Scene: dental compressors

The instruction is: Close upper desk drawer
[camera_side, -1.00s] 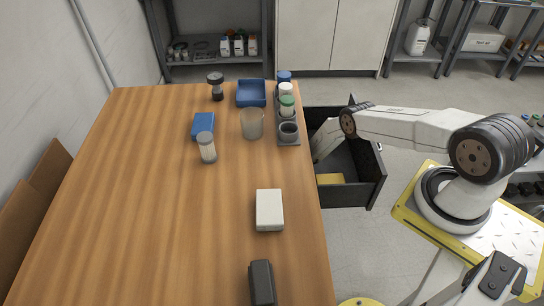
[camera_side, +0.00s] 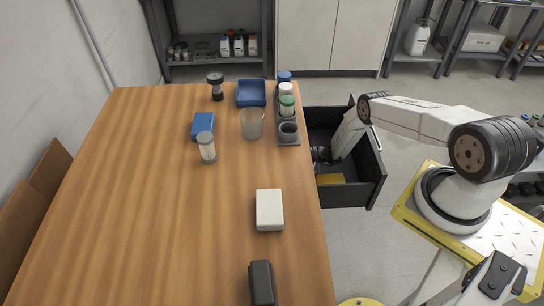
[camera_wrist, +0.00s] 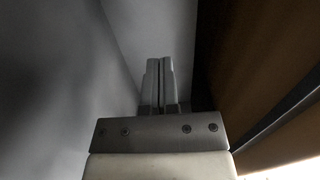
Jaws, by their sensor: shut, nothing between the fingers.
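The dark desk drawer (camera_side: 372,178) is pulled out from the right side of the wooden desk (camera_side: 180,210) in the side view. A yellow item (camera_side: 330,179) lies inside it. My gripper (camera_side: 319,155) reaches down inside the open drawer, close to the desk's edge, and its tips are partly hidden there. In the wrist view my gripper (camera_wrist: 160,68) has its fingers together with nothing between them. Grey surfaces lie around and beyond the fingers, with a brown surface at right. I cannot tell whether the fingers touch the drawer.
On the desk near the drawer stand a rack (camera_side: 289,140) with several jars, a clear cup (camera_side: 252,124) and a blue tray (camera_side: 251,93). A white box (camera_side: 269,210) and a dark case (camera_side: 262,283) lie nearer the front. The desk's left half is mostly clear.

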